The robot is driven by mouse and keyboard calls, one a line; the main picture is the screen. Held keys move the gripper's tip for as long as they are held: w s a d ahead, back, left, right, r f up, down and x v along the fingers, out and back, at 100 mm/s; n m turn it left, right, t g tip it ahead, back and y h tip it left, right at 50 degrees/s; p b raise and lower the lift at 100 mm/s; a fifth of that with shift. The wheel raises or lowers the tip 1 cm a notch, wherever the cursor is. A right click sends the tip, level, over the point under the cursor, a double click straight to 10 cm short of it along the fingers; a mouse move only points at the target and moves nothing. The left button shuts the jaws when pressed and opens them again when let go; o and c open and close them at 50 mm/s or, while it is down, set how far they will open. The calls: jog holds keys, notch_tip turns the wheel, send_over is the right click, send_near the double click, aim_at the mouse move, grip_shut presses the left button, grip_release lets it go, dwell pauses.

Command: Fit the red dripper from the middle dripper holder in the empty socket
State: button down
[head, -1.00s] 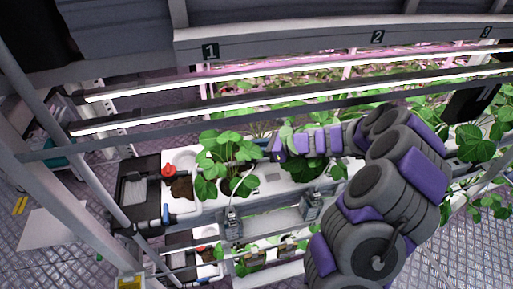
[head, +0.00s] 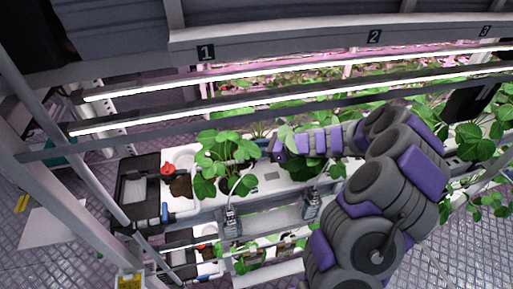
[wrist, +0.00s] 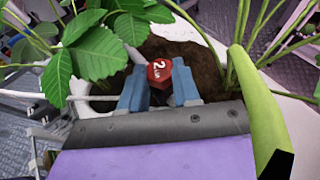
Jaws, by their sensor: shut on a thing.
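In the wrist view the two blue-grey fingers of my gripper (wrist: 160,92) are shut on the red dripper (wrist: 159,70), whose top shows a white "2". It is over the brown soil of a white pot (wrist: 207,38), among strawberry leaves. Whether it touches the soil or a socket, I cannot tell. In the head view my gripper (head: 275,154) is at the rack, partly hidden by leaves. Grey dripper holders (head: 232,221) hang on the front rail; another (head: 311,206) is to the right. The empty socket cannot be made out.
A strawberry plant (head: 222,165) grows left of my gripper. A red cap (head: 167,169) sits on the white trough further left, beside a black box (head: 138,187). Light bars (head: 290,77) run above.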

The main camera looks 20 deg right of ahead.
jog(key=shift+d+r+p, duration=0.2)
jog(key=shift+r+p, duration=0.6)
jog(key=shift+p, duration=0.1)
jog(key=shift+a+f, duration=0.4)
jog(key=shift+a, duration=0.05)
dwell(0.7)
jog(key=shift+f, duration=0.65)
dwell(1.0)
jog(key=c, duration=0.7)
grip_release()
jog(key=shift+c, duration=0.2)
jog(key=shift+o, duration=0.5)
jog(key=o, duration=0.3)
jog(key=shift+r+p, duration=3)
